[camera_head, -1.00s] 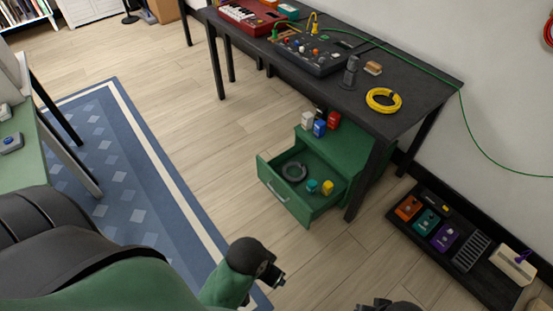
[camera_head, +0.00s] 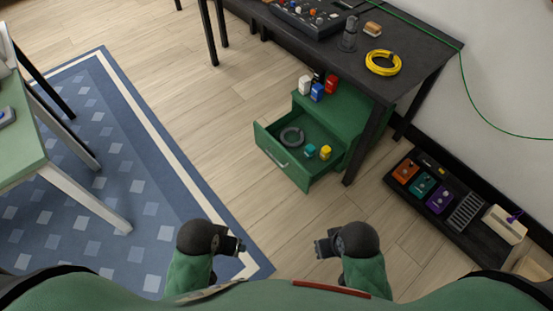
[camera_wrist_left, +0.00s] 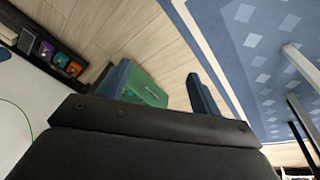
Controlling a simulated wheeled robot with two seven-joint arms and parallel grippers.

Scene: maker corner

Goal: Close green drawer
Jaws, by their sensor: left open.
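The green drawer (camera_head: 285,160) of a low green cabinet (camera_head: 335,115) under the black table is pulled out toward the lower left, with a pale handle (camera_head: 272,157) on its front. Inside it lie a grey ring (camera_head: 292,137), a teal piece (camera_head: 310,150) and a yellow piece (camera_head: 325,152). My left gripper (camera_head: 240,245) is below and left of the drawer, apart from it. In the left wrist view its two fingers stand apart with the green drawer front (camera_wrist_left: 148,88) in the distance between them. My right gripper (camera_head: 321,248) is below the drawer, not touching it; its jaw gap is unclear.
The black table (camera_head: 430,62) stands over the cabinet, one leg close to the drawer's right. Small bottles (camera_head: 318,92) stand on the cabinet top. A low rack of pedals (camera_head: 440,195) lies at right. Wood floor is clear in front of the drawer; a blue rug (camera_head: 120,180) lies left.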

